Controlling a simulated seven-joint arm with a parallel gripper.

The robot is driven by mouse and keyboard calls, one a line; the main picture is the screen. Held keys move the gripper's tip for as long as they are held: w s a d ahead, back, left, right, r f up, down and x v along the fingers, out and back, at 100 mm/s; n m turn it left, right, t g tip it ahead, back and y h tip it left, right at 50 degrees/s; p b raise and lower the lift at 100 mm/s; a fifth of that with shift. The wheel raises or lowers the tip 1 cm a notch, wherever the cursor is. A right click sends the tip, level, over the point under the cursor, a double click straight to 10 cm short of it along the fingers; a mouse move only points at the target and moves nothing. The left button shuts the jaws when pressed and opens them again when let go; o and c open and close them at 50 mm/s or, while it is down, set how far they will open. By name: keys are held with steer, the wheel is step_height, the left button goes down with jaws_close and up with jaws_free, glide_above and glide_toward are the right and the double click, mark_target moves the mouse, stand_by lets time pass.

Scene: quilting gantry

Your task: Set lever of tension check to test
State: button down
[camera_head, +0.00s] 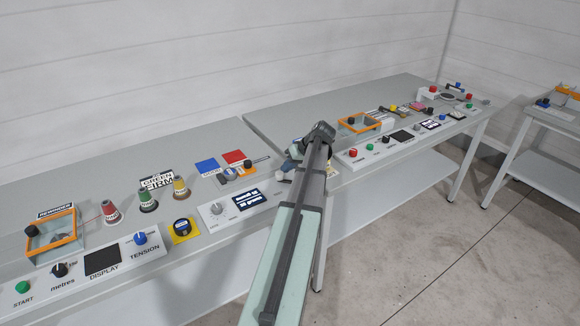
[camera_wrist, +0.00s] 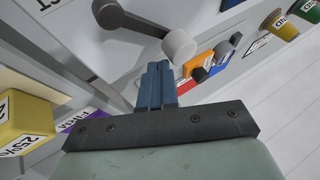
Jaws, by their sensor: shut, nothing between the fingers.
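A dark grey lever arm (camera_wrist: 135,22) with a pale grey round knob (camera_wrist: 180,46) crosses the top of the wrist view, above a light panel. I cannot tell for sure that it is the tension check's lever; the panel lettering is cut off. My gripper (camera_wrist: 157,68) has its blue fingers together, empty, with their tips just below and left of the knob. Whether they touch it is not clear. In the head view my gripper (camera_head: 286,178) is at the gap between two benches, and my arm hides the lever and most of its surroundings.
A yellow block (camera_wrist: 25,122) lies at the lower left of the wrist view. The near bench holds a TENSION knob (camera_head: 140,238), a dark display (camera_head: 103,261), several thread cones, and a small screen (camera_head: 249,199). An orange-framed box (camera_head: 359,124) stands on the far bench.

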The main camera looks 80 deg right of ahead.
steer(key=shift+w+a, duration=0.15)
steer(key=shift+a, duration=0.05)
stand_by(0.3)
stand_by(0.3)
steer(key=d, duration=0.1)
steer(key=s+d, duration=0.1)
steer(key=d, duration=0.1)
steer(key=s+d, duration=0.1)
steer(key=shift+d+r, duration=0.2)
steer(key=shift+r, duration=0.15)
steer(key=s+d+r, duration=0.2)
steer(key=s+r, duration=0.2)
steer(key=r, duration=0.3)
steer(key=shift+s+d+r, duration=0.15)
steer(key=shift+s+d, duration=0.05)
steer(key=shift+s, duration=0.15)
steer(key=shift+w, duration=0.1)
